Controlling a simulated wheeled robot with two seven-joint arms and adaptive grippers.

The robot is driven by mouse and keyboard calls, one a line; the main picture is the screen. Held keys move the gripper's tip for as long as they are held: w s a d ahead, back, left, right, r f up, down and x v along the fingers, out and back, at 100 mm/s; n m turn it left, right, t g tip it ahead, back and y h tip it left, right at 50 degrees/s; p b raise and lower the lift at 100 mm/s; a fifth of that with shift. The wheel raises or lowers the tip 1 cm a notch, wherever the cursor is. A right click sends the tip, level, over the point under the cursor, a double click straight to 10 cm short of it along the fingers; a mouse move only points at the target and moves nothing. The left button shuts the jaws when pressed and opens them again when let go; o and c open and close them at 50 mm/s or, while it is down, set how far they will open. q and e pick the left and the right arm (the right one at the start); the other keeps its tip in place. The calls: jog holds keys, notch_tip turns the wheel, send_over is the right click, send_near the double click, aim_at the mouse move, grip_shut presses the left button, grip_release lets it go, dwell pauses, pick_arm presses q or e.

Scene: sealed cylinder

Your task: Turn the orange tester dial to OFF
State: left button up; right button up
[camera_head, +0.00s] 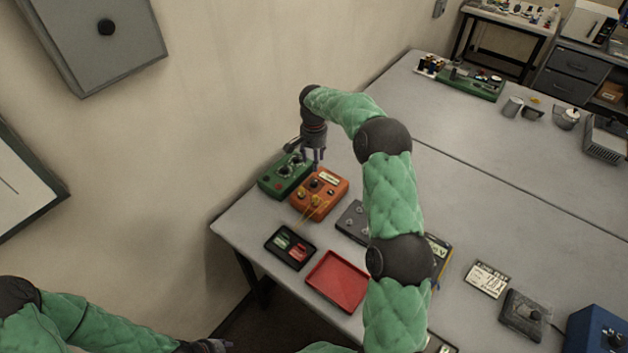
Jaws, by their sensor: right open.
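The orange tester (319,196) sits on the table near its left edge, with a pale label, a dark dial (315,185) and yellow leads at its front. The dial's setting is too small to read. My right gripper (313,158) points down just above the back edge of the orange tester, fingers open and empty. Whether a finger touches the dial cannot be told. My left arm (85,325) lies low at the left, away from the table; its gripper (215,346) is at the bottom edge, partly cut off.
A green tester (283,176) stands directly left of the orange one. In front are a black tray (289,248) with green and red pieces and an empty red tray (337,282). A dark grey box (353,220) is to the right, partly behind my right arm.

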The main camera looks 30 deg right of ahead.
aim_at(314, 181)
notch_tip(314, 181, down, 11)
jog(key=shift+r, duration=0.1)
dwell(0.5)
grip_shut()
